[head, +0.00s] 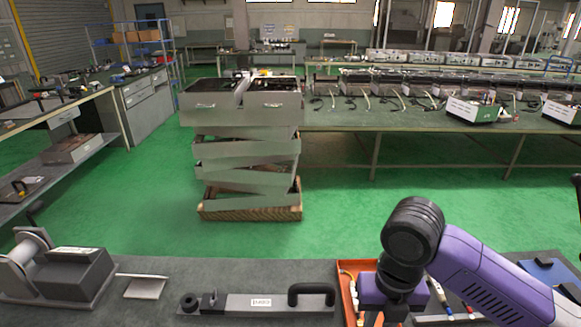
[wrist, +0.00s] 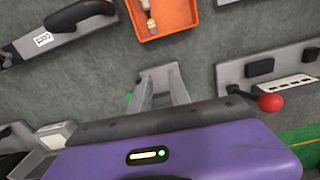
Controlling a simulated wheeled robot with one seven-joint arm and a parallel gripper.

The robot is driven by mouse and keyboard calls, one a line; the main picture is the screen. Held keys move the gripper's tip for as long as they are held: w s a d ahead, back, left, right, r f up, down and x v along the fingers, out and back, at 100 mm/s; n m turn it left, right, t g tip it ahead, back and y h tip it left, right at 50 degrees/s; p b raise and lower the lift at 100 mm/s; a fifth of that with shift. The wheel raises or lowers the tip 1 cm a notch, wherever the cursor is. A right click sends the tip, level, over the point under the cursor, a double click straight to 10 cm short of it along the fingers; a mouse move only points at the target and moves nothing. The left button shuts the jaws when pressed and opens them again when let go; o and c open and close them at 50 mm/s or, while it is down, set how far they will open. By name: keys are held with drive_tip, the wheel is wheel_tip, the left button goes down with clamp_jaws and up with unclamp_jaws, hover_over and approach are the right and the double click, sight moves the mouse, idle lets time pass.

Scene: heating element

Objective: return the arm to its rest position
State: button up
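My arm (head: 480,270) is purple with black joints. In the head view it reaches in from the lower right and bends down at a black elbow-like joint (head: 412,232). My gripper (head: 378,300) hangs low over the bench, in front of the orange tray (head: 346,270), and its lower end is cut off by the picture edge. In the wrist view its purple housing (wrist: 170,150) fills the bottom. Grey angled pieces (wrist: 165,85) show just beyond it; I cannot tell whether they are fingers or a fixture. I see nothing held.
The grey bench (head: 230,268) carries a black-handled tool (head: 262,302) left of the tray and a dark block device (head: 75,272) at far left. In the wrist view a plate with black blocks (wrist: 265,65) lies at right, near a red knob (wrist: 270,103). Green floor lies beyond.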

drive_tip(key=w+a+r+m+t+y, duration=0.75)
drive_tip(key=w+a+r+m, duration=0.3)
drive_tip(key=a, duration=0.35)
wheel_tip(320, 180, up, 12)
drive_tip(key=a+m+t+y, duration=0.2)
drive_tip(key=m+t+y, duration=0.1)
drive_tip(key=m+t, duration=0.65)
drive_tip(key=s+d+f+m+t+h, duration=0.2)
drive_tip(key=s+d+f+m+h, duration=0.25)
drive_tip(key=s+d+m, duration=0.35)
drive_tip(key=s+d+f+m+t+h, duration=0.25)
drive_tip(key=s+d+m+h, duration=0.35)
drive_tip(key=m, duration=0.4)
drive_tip(key=s+d+f+n+g, duration=0.1)
drive_tip(key=s+f, duration=0.3)
drive_tip(key=s, duration=0.5)
drive_tip(key=s+d+f+n+g, duration=0.1)
drive_tip(key=s+f, duration=0.4)
drive_tip(key=s, duration=0.5)
drive_tip(key=s+d+f+g, duration=0.3)
drive_tip(key=s+f+g, duration=0.2)
drive_tip(key=s, duration=0.4)
drive_tip(key=shift+s+d+f+n, duration=0.2)
drive_tip(key=shift+s+f+n, duration=0.05)
drive_tip(key=shift+n, duration=0.15)
